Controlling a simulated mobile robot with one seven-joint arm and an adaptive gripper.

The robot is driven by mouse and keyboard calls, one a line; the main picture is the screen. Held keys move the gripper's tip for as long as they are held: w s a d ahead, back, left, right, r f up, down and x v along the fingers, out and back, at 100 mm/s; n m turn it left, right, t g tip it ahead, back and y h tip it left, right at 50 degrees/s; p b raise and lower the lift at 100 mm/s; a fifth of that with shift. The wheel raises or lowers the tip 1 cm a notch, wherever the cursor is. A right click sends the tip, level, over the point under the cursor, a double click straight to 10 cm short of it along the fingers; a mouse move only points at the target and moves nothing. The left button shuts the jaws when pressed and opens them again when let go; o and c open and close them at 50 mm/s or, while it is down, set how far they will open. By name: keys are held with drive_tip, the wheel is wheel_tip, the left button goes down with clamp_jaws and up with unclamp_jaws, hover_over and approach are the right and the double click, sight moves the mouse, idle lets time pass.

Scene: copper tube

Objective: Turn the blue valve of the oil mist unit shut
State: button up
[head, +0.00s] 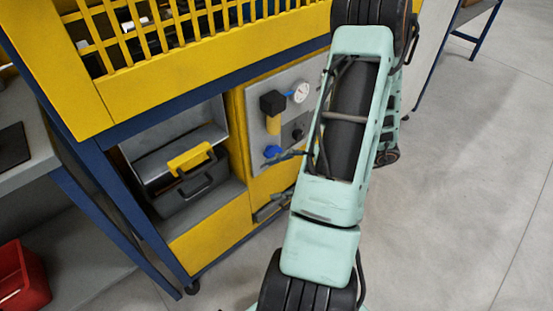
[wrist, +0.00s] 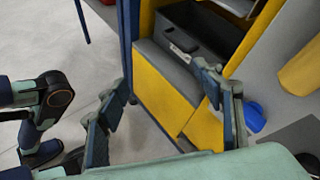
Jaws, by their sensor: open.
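The blue valve (head: 272,151) sits low on the grey panel (head: 256,92) of the oil mist unit. It also shows in the wrist view (wrist: 254,117), just right of the right finger and outside the gap between the fingers. My gripper (wrist: 158,82) is open and empty, its fingers wide apart. I cannot tell whether the right finger touches the valve. In the head view my arm hides most of the gripper; a dark finger seems to show just right of the valve. The unit also has a black-topped yellow cylinder (head: 273,124) and a white gauge (head: 300,92).
A dark toolbox with a yellow top (head: 190,160) stands in the open bay left of the panel. Yellow cabinet fronts (head: 212,235) and a blue frame lie around it. A red bin (head: 22,280) is at far left. The grey floor (head: 470,200) at right is clear.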

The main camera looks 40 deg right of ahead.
wheel_tip(320, 180, down, 4)
drive_tip(key=w+d+f+m+t+h+b, duration=0.1)
drive_tip(key=w+d+m+t+h+b, duration=0.15)
drive_tip(key=m+t, duration=0.25)
drive_tip(key=m+t+h+b, duration=0.1)
drive_tip(key=m+t+h, duration=0.45)
drive_tip(key=m, duration=0.35)
approach(276, 154)
drive_tip(key=shift+g+h, duration=0.25)
drive_tip(key=shift+h, duration=0.05)
drive_tip(key=w, duration=0.3)
drive_tip(key=w+b, duration=0.1)
drive_tip(key=w, duration=0.2)
drive_tip(key=w+b, duration=0.1)
drive_tip(key=w, duration=0.3)
drive_tip(key=shift+w+a+r, duration=0.1)
drive_tip(key=shift+a+r, duration=0.05)
drive_tip(key=shift+a, duration=0.25)
drive_tip(key=c, duration=1.2)
drive_tip(key=shift+o, duration=0.2)
